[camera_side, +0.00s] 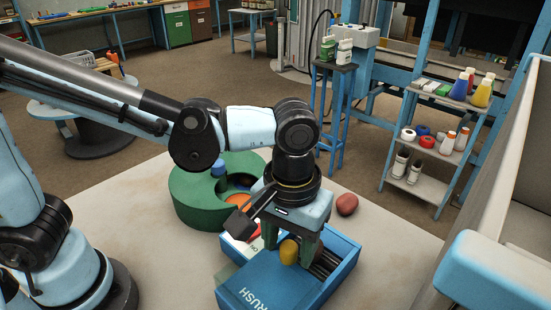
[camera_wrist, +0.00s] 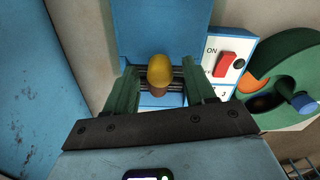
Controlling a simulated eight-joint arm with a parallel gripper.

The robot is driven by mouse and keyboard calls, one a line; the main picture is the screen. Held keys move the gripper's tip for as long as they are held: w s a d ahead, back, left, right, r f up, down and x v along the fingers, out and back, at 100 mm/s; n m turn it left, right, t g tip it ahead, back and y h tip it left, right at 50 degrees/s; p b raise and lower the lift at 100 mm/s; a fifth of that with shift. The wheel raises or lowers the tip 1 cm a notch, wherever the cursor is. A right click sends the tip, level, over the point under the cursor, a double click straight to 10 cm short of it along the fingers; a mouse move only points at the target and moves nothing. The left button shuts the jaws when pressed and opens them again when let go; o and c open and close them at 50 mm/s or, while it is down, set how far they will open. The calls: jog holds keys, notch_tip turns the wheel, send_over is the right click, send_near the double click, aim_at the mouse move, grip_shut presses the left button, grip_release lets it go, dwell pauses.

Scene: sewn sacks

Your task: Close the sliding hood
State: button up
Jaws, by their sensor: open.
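The blue machine (camera_side: 335,238) on the table has an open top with dark bars (camera_side: 326,263) showing inside. A flat blue cover marked "RUSH" (camera_side: 258,292), which looks like the sliding hood, covers its near part. A yellow knob-like piece (camera_side: 289,252) stands at the opening; it shows in the wrist view (camera_wrist: 160,68) with a brownish part below it. My gripper (camera_side: 293,240) points down over the machine. Its green fingers are open, one on each side of the yellow piece. I cannot tell whether they touch it.
A round green tray (camera_side: 190,205) with orange and blue parts stands behind left. A reddish lump (camera_side: 347,204) lies behind right. The table's front left (camera_side: 165,265) is clear.

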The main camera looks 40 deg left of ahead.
jog(key=shift+c, duration=0.3)
grip_shut()
jog(key=w, duration=1.1)
jog(key=shift+w, duration=0.2)
jog(key=shift+o, duration=0.3)
grip_release()
